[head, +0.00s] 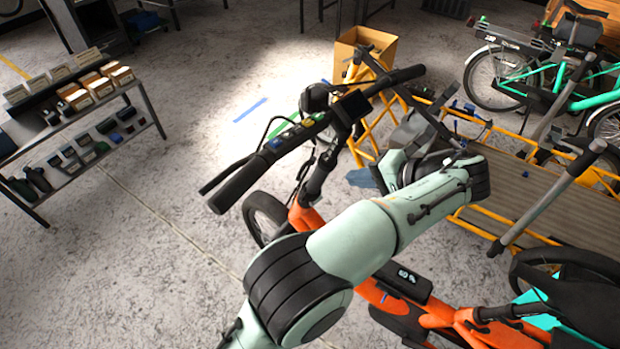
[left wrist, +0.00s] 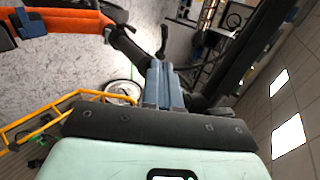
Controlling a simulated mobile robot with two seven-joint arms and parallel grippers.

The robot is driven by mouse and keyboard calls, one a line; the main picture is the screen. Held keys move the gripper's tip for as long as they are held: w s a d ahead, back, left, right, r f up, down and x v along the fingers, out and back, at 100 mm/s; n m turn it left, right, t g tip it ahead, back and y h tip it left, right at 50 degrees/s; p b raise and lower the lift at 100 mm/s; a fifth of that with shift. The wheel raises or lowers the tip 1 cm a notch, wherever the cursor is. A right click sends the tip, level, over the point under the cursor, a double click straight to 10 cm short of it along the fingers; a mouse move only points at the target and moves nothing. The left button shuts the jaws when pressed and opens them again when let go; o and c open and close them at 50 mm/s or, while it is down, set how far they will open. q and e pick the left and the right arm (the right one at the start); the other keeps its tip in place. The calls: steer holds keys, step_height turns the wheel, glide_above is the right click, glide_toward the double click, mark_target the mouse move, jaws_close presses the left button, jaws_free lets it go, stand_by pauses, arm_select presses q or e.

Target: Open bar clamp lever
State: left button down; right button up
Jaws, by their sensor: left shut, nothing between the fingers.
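The orange cargo bike (head: 306,217) has a black handlebar (head: 236,187) with a display and coloured buttons. A dark steering stem (head: 317,180) runs down from the bar to the orange frame. I cannot clearly pick out the clamp lever; small dark parts sit around the stem. My left gripper (head: 358,178) has blue fingers beside the stem, on its right and below the bar. The left wrist view shows these fingers (left wrist: 163,66) shut and empty, with a dark post and small black parts just beyond the tips. Contact cannot be told. My right gripper is not in view.
Yellow rails (head: 478,232) and a ribbed cargo bed (head: 545,205) lie right of my arm. A cardboard box (head: 366,45) stands behind the bar. A teal bike (head: 510,70) is at the back right. A shelf rack (head: 90,150) stands left, with clear floor between.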

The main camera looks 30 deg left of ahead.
arm_select(q)
steer(key=b, duration=0.2)
glide_toward(301, 173)
steer(key=s+x, duration=0.1)
steer(key=x, duration=0.4)
steer(key=shift+w+a+f, duration=0.4)
steer(key=shift+w+a, duration=0.15)
steer(key=shift+a, duration=0.05)
